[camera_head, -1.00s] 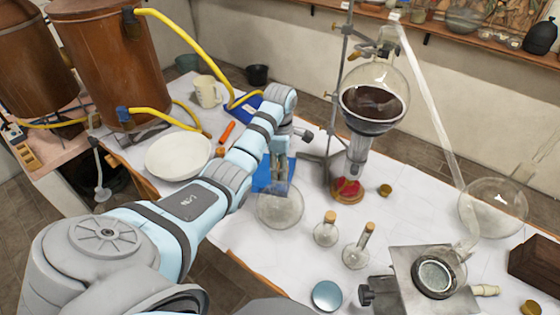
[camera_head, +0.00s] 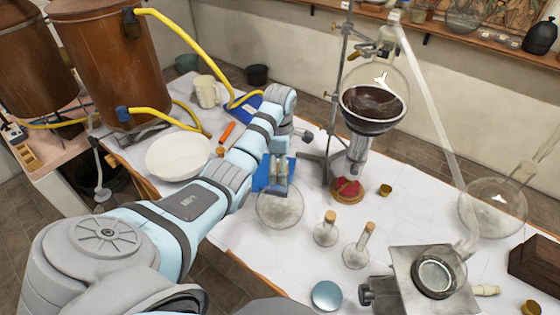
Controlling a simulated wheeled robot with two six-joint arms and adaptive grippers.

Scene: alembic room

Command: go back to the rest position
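My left arm comes in from the left and reaches over the white table (camera_head: 232,232). Its gripper (camera_head: 277,190) points down at a round grey glass dish (camera_head: 280,210). The fingertips overlap the dish's far edge in the picture; I cannot tell whether they touch it. I cannot tell whether the fingers are apart or shut. My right gripper is not in view.
A stand holds a glass flask of dark liquid (camera_head: 373,101) behind the gripper. Two small corked flasks (camera_head: 326,232) (camera_head: 357,250) stand to the right. A white bowl (camera_head: 178,156), a mug (camera_head: 208,92) and a metal burner (camera_head: 410,281) are also on the table.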

